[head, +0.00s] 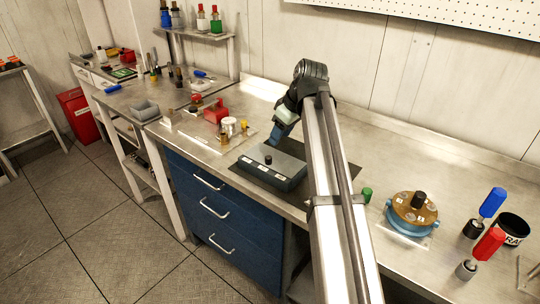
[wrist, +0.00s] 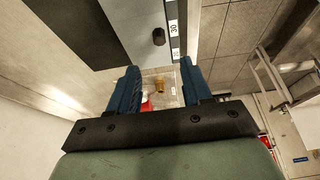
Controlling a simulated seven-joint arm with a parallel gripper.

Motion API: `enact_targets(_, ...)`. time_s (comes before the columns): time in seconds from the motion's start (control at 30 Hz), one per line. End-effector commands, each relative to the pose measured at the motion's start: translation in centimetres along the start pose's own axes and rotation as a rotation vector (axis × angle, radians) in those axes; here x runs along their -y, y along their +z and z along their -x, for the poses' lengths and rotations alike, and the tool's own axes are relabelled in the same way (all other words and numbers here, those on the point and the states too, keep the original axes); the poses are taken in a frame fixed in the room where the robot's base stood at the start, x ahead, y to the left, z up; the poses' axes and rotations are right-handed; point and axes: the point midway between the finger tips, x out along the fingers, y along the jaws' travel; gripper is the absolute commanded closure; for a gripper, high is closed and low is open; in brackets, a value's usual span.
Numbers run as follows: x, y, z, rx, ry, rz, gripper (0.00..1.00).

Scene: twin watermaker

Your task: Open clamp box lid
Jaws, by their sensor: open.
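The clamp box (head: 284,183) is a low blue-grey box with white labels along its front, sitting on a dark mat on the bench. Its grey lid (head: 281,163) lies closed on top, with a small black knob (head: 268,159) standing up from it. My gripper (head: 272,143) is open and empty, above and behind the box, apart from it. In the wrist view the two blue fingers of my gripper (wrist: 160,72) stand apart. Beyond them show the lid (wrist: 135,25), its black knob (wrist: 158,37) and a label reading 30.
A red container (head: 216,112), a white cup (head: 229,126) and small brass parts stand left of the box. A blue round fixture (head: 408,218), a green cap (head: 367,194) and red and blue-handled tools stand right. The wall runs close behind the bench.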

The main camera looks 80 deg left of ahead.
Motion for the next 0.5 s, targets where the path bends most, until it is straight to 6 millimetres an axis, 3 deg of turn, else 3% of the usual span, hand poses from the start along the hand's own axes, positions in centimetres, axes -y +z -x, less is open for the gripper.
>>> enact_targets(0.5, -0.1, 0.0, -8.7, 0.001, 0.001, -0.001, 0.51)
